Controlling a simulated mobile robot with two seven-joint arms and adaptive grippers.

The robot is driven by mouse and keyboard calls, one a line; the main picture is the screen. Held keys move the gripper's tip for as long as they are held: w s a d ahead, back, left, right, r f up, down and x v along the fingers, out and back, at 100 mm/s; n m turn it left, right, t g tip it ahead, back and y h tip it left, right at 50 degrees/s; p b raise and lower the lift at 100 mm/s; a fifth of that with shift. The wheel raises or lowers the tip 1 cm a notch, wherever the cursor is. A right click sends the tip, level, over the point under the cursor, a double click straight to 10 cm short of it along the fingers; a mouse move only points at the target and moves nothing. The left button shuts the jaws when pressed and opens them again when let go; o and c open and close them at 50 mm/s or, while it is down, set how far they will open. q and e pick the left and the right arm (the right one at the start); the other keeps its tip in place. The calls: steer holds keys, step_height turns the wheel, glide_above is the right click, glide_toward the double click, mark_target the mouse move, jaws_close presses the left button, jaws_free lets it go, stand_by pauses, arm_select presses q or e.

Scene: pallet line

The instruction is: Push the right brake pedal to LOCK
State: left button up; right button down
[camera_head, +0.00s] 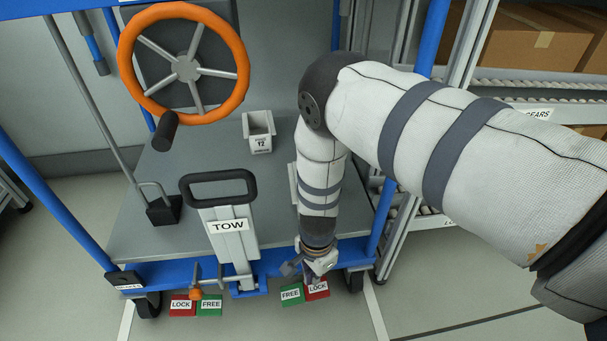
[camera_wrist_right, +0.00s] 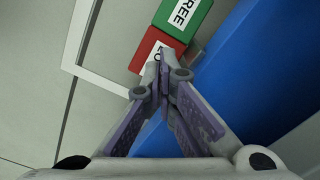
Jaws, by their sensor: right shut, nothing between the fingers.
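The right brake's label plates are at the cart's front right foot: a green FREE plate (camera_head: 291,296) and, to its right, a red LOCK plate (camera_head: 317,291). My right gripper (camera_head: 320,268) points down just above the LOCK plate, shut and empty. In the right wrist view the closed fingertips (camera_wrist_right: 163,68) overlap the red LOCK plate (camera_wrist_right: 150,45), with the green FREE plate (camera_wrist_right: 182,15) beyond. The right pedal itself is hidden or cannot be told apart from the gripper, so its position and any contact are unclear. My left gripper is not in view.
The blue cart frame (camera_head: 270,265) runs close beside the gripper. A TOW handle (camera_head: 228,226) stands left of my arm. The left brake's orange pedal (camera_head: 195,294) is farther left. Floor in front is clear.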

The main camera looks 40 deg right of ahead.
mark_target(314, 289)
steer(key=shift+f+b, duration=1.45)
steer(key=shift+f, duration=1.1)
stand_by(1.3)
steer(key=shift+r, duration=0.1)
step_height(314, 289, up, 7)
steer(key=p, duration=0.4)
stand_by(0.4)
